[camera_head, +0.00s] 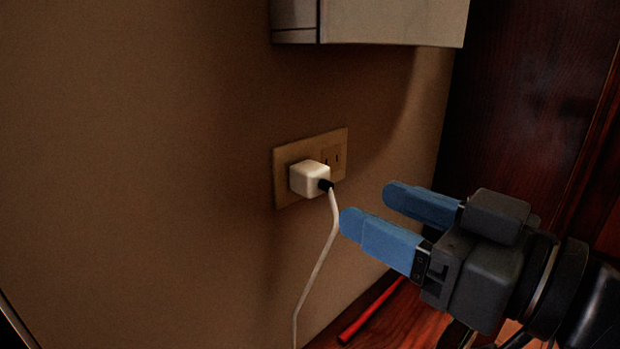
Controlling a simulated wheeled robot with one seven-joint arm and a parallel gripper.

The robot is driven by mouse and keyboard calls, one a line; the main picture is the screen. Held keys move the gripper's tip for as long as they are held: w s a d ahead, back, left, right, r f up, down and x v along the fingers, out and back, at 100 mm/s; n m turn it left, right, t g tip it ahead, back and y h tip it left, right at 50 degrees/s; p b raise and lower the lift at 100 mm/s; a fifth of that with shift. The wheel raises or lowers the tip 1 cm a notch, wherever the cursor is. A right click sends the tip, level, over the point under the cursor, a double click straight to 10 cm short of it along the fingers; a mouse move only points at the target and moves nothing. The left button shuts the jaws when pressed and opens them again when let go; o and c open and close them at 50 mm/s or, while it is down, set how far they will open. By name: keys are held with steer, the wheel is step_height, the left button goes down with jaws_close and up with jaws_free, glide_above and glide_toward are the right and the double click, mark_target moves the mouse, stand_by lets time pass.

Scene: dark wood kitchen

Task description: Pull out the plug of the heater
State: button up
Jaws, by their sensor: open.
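A white plug (309,179) sits in the left socket of a beige wall outlet (288,152). A white cord (321,258) with a black end piece leaves the plug's right side and hangs down the wall. My gripper (370,207) is at the right, its two blue fingers pointing left toward the outlet. It is open, with nothing between the fingers. The fingertips are apart from the plug, to its right and a little lower. The near fingertip is close to the cord in the picture; I cannot tell the depth between them.
A pale box-like unit (390,22) is on the wall above the outlet. A dark wood panel (525,100) stands at the right. A red bar (369,312) lies low by the wood floor. The wall left of the outlet is clear.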

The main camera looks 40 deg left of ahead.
mark_target(321, 184)
stand_by(0.3)
steer(key=shift+w+a+p, duration=0.2)
steer(key=shift+a+p, duration=0.05)
steer(key=shift+a, duration=2)
steer(key=shift+w+a+p, duration=0.15)
steer(key=shift+a+p, duration=0.1)
steer(key=shift+a, duration=2)
steer(key=shift+b, duration=0.4)
jaws_close()
steer(key=shift+d, duration=0.1)
steer(key=shift+s+d+b, duration=0.2)
steer(key=shift+d+b, duration=0.45)
steer(key=shift+d, duration=2.25)
